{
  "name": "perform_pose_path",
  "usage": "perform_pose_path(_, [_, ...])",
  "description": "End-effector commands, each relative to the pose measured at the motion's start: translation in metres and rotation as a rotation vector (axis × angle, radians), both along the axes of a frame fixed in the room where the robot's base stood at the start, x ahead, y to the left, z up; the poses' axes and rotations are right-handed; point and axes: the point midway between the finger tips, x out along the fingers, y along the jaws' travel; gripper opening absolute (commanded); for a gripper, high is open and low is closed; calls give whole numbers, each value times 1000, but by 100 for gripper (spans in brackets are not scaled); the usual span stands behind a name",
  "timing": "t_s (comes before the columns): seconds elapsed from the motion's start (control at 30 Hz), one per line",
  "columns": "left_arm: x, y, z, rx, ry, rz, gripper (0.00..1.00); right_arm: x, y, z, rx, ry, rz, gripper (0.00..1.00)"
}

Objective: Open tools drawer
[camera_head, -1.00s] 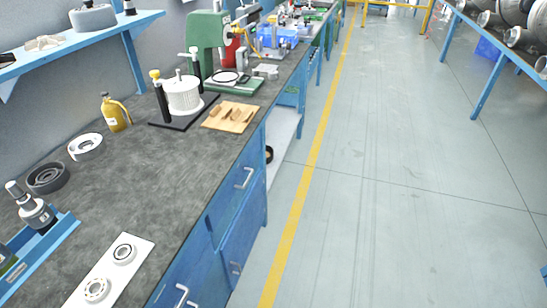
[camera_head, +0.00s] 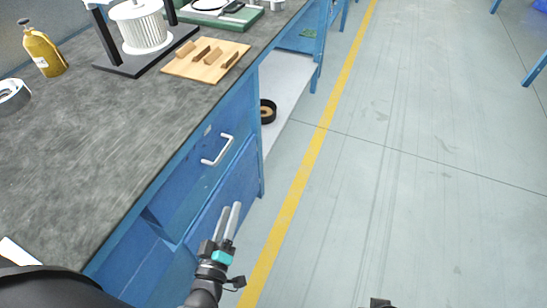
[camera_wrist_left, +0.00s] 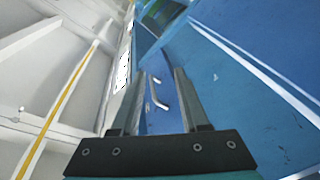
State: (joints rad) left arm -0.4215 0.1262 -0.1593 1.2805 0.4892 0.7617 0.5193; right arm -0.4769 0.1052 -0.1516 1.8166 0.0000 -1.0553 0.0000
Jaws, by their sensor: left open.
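A blue drawer front (camera_head: 207,160) with a pale metal bar handle (camera_head: 217,150) is under the grey worktop, in the middle left of the head view. The drawer looks shut. My left gripper (camera_head: 230,208) is below and slightly right of this handle, apart from it, with open, empty fingers pointing up the picture. In the left wrist view a pale handle (camera_wrist_left: 158,94) on a blue front shows beyond and between the open fingers (camera_wrist_left: 155,90). No drawer label can be read. My right gripper is not clearly in view.
The grey worktop (camera_head: 110,150) holds a yellow bottle (camera_head: 43,50), a white ribbed cylinder (camera_head: 140,27) on a black base, and a wooden board (camera_head: 206,62). An open pale shelf (camera_head: 287,88) holds a dark ring (camera_head: 268,111). The floor on the right is clear.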

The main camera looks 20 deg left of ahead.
Motion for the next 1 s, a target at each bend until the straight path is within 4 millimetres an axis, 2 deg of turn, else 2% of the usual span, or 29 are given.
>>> perform_pose_path(0.1, [3,13,18,-77,-143,57,45,7,1,9,2,-21,-2,0])
perform_pose_path(0.2, [3,19,31,-117,-217,85,45,9,1,18,2,-28,-3,0])
perform_pose_path(0.33, [6,24,40,-140,-258,100,45,11,1,25,3,-33,-4,0])
perform_pose_path(0.47, [19,28,44,-142,-263,101,45,12,1,30,4,-41,-4,0])
perform_pose_path(1.0, [123,54,66,-139,-259,100,45,18,2,76,13,-110,-6,0])
